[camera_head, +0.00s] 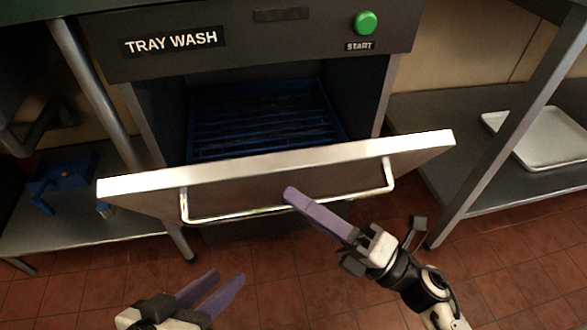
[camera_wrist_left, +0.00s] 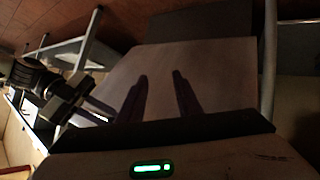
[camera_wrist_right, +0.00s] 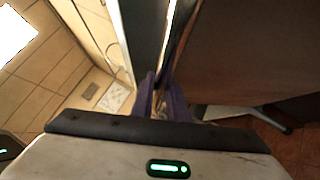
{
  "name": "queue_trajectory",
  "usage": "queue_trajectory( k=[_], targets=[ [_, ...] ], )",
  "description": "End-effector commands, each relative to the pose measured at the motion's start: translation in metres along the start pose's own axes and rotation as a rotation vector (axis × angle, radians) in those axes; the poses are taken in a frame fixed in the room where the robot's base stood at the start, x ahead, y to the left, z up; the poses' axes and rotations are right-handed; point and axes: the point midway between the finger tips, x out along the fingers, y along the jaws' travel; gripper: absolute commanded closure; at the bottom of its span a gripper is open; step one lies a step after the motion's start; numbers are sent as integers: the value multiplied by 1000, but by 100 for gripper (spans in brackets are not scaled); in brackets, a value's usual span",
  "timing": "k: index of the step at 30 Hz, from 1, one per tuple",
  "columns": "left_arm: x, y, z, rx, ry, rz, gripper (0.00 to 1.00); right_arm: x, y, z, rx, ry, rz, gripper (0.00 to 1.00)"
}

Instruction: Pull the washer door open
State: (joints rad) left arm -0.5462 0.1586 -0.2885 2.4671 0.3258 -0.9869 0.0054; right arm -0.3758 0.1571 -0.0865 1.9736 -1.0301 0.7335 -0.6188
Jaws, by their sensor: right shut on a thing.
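The washer door (camera_head: 250,182) is a steel panel, tilted out and partly open below the washer's mouth. Its bar handle (camera_head: 235,214) runs across its outer face. My right gripper (camera_head: 291,194) is shut on the handle, right of its middle; its purple fingers also show close together in the right wrist view (camera_wrist_right: 158,98). My left gripper (camera_head: 226,278) is open and empty, low in front of the door and apart from it. Its two spread fingers show in the left wrist view (camera_wrist_left: 160,85), with the door panel beyond them.
Inside the washer is a blue rack (camera_head: 265,120). The green START button (camera_head: 365,23) is above the opening. A shelf with a pale tray (camera_head: 545,137) stands at right, and a shelf with a blue object (camera_head: 60,182) at left. Tiled floor lies in front.

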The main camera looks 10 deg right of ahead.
Motion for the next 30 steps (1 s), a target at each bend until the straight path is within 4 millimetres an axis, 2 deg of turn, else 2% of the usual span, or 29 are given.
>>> queue_trajectory(
  k=[3,9,16,26,27,30],
  targets=[
    [-1,2,-2,-3,9,7,69,-18,-7,-16,-17,-3,18,100],
    [-1,3,-3,-5,17,13,69,-35,-13,-34,-18,-2,18,100],
    [-1,4,-3,-7,20,15,69,-42,-17,-41,-21,-1,19,100],
    [-2,4,-4,-7,21,15,69,-43,-17,-41,-21,0,18,100],
    [-2,4,-4,-6,21,15,70,-43,-17,-41,-21,0,18,100],
    [-2,4,-4,-6,21,15,87,-43,-17,-41,-21,0,18,100]
  ],
)
